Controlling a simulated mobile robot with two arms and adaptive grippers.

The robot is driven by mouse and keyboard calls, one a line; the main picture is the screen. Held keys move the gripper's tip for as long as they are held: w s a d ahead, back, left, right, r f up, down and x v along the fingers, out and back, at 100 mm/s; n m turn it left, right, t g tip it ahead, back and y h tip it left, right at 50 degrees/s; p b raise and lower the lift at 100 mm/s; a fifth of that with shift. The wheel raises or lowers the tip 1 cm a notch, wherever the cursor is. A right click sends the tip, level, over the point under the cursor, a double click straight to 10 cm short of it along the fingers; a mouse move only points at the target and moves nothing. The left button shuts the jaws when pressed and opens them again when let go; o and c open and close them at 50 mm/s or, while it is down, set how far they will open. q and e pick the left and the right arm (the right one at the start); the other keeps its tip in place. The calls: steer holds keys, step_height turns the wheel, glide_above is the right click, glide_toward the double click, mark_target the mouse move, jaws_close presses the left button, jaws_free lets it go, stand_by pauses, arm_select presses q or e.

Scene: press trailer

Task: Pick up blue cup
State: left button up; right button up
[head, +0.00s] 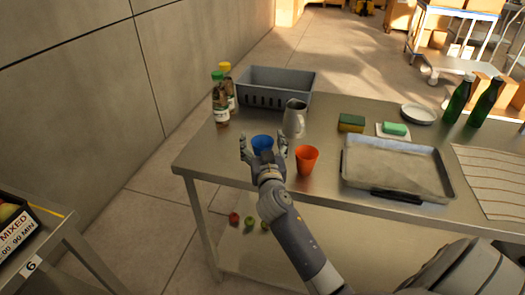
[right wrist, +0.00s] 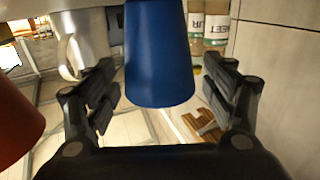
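The blue cup (head: 262,142) stands on the metal table near its front left edge. My right gripper (head: 264,152) is at the cup, with one finger on each side of it. In the right wrist view the blue cup (right wrist: 160,55) appears between the two spread fingers of the right gripper (right wrist: 163,88), with a gap visible on both sides. The right gripper is open and not closed on the cup. The cup's lower part is partly hidden by the gripper in the head view. My left gripper is not in view.
An orange cup (head: 306,160) stands close to the right of the gripper. A metal pitcher (head: 295,118) is just behind. Sauce bottles (head: 220,100) and a grey basket (head: 277,87) stand at the back left. A metal tray (head: 397,168) lies to the right.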

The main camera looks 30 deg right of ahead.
steer(key=c, duration=0.9)
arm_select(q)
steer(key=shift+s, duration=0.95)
arm_select(e)
steer(key=shift+o, duration=0.2)
steer(key=shift+r, duration=0.1)
